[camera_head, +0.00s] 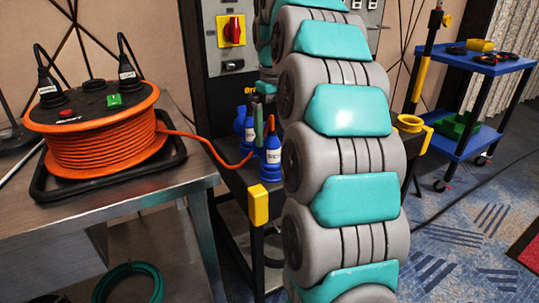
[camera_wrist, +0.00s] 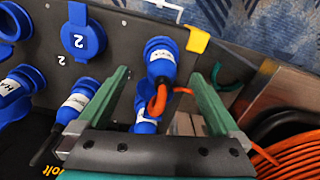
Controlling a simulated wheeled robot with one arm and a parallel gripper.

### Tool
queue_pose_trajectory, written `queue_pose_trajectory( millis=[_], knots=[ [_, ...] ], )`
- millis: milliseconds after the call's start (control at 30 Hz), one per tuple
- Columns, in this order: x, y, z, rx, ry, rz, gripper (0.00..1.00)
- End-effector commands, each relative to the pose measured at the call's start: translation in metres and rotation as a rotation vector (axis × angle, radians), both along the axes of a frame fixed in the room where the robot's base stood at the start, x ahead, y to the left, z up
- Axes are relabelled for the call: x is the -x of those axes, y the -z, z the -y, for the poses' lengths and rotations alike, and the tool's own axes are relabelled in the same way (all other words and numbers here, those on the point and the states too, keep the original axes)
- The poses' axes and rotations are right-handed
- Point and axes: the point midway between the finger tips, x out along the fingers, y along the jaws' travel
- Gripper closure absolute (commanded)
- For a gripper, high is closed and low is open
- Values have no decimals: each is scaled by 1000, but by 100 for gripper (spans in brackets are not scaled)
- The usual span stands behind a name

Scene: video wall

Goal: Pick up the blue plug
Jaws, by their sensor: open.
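Several blue plugs with white labels show in the wrist view. One blue plug (camera_wrist: 160,50) lies between the two green fingers of my gripper (camera_wrist: 158,75), with clear space on both sides. My gripper is open and empty. An orange cable loops below this plug. Another blue plug (camera_wrist: 145,108) is just below it, partly hidden by the cable. More blue plugs (camera_wrist: 78,103) are left of the left finger. In the head view, a labelled blue plug (camera_head: 270,171) stands beside my arm, where the orange cable ends; my arm hides much of that area.
An orange cable reel (camera_head: 92,148) sits on a metal table (camera_head: 150,196) at left. A dark panel (camera_wrist: 115,35) carries the plugs and a blue socket cover (camera_wrist: 84,39). A yellow block (camera_head: 258,204) is at the panel's corner. A blue cart (camera_head: 485,66) stands at far right.

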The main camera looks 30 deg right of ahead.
Motion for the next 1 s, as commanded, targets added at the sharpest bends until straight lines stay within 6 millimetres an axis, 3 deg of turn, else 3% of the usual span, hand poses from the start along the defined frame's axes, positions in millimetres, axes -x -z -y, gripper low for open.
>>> queue_pose_trajectory(
  millis=[467, 800, 1000],
  knots=[
    [-1, 30, -2, -1, 0, -1, 0],
    [-5, 70, -5, -1, 1, -2, 0],
    [-6, 74, -4, 0, 1, 2, 0]
  ],
)
